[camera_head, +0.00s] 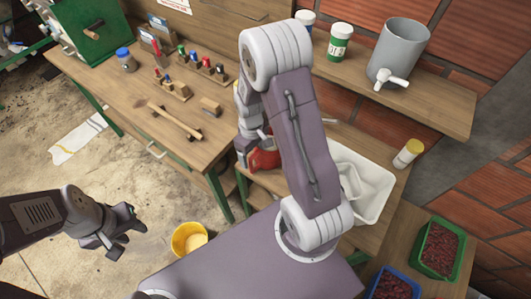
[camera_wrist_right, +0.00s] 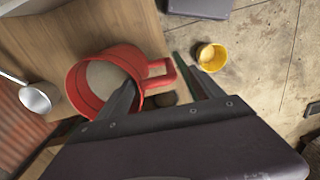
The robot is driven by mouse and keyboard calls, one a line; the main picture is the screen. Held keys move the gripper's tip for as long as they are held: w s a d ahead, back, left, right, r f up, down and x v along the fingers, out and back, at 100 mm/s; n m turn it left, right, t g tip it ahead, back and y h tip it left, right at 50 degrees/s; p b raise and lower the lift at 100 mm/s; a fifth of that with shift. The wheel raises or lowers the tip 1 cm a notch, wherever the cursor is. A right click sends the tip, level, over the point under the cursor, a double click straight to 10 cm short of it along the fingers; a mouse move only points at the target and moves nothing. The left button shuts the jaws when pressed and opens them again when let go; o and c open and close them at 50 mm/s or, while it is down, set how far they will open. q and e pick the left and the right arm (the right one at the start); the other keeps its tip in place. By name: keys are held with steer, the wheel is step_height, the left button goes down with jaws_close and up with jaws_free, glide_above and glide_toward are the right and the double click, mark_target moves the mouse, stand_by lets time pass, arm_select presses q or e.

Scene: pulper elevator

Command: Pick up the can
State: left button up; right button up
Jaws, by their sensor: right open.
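The red can (camera_wrist_right: 92,100) is a round open vessel with a side handle (camera_wrist_right: 160,75), standing on the wooden bench in the right wrist view. In the head view the red can (camera_head: 266,158) is partly hidden by my right arm. My right gripper (camera_wrist_right: 165,82) is open. Its left finger overlaps the can's mouth and rim, and its right finger is beyond the handle, so the handle appears between them. Contact cannot be told. In the head view my right gripper (camera_head: 250,148) is at the can. My left gripper (camera_head: 124,234) is open and empty above the floor.
A yellow bucket (camera_head: 188,239) stands on the floor. A white basin (camera_head: 372,190) is right of my right arm. A metal ladle or cup (camera_wrist_right: 36,99) lies near the can. The tool bench (camera_head: 185,130) stands at left; a shelf (camera_head: 445,105) holds a grey tank (camera_head: 400,50).

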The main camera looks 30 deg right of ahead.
mark_target(255, 168)
step_height(255, 168, down, 3)
steer(key=shift+s+d, duration=0.1)
steer(key=shift+s, duration=0.05)
steer(key=shift+w+f, duration=0.2)
steer(key=shift+f, duration=0.1)
steer(key=shift+s, duration=0.1)
jaws_close()
steer(key=shift+r, duration=0.1)
